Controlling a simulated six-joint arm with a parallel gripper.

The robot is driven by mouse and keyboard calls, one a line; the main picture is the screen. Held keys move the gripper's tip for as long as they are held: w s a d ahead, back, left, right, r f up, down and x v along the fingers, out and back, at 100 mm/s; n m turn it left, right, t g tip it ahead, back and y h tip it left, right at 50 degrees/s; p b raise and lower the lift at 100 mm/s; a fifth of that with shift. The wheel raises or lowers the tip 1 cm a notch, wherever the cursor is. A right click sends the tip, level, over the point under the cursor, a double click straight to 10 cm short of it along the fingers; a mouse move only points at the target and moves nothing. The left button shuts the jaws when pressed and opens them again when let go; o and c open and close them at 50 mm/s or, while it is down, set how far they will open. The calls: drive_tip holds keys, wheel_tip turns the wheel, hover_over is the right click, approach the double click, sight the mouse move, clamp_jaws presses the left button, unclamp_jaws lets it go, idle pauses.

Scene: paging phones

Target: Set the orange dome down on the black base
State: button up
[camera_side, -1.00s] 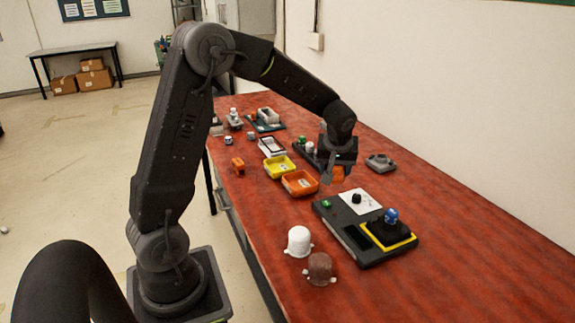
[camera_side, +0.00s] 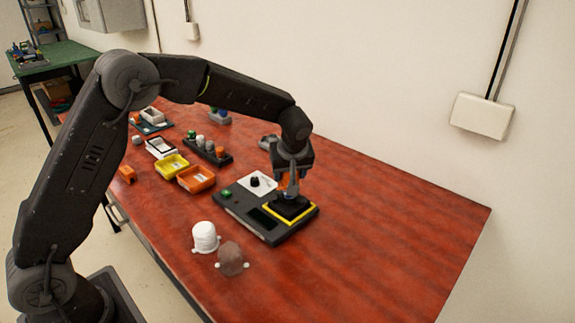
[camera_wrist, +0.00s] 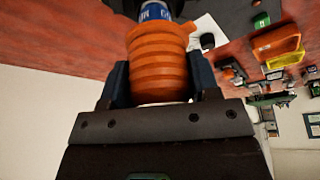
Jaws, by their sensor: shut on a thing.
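The orange dome (camera_side: 283,183) is between the jaws of my gripper (camera_side: 289,180). In the wrist view the ribbed orange dome (camera_wrist: 158,58) fills the gap between the dark fingers of my gripper (camera_wrist: 159,80). The black base (camera_side: 291,210) sits inside a yellow square frame (camera_side: 312,214) on a dark panel. A blue part (camera_side: 291,195) stands on the base, right below the dome; it also shows in the wrist view (camera_wrist: 155,11) at the dome's far end. I cannot tell whether dome and blue part touch.
The dark panel (camera_side: 235,208) also bears a white plate with a black knob (camera_side: 255,181) and a green button. A white dome (camera_side: 205,236) and a brown dome (camera_side: 231,259) stand in front. Orange (camera_side: 197,179) and yellow (camera_side: 171,166) trays lie left. The table's right is clear.

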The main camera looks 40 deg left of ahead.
drive_tip(key=shift+f, duration=1.6)
idle(2.3)
drive_tip(key=shift+f, duration=0.35)
drive_tip(key=shift+f, duration=0.7)
idle(0.8)
drive_tip(key=o, duration=1)
drive_tip(key=shift+o, duration=0.4)
drive_tip(key=shift+o, duration=1)
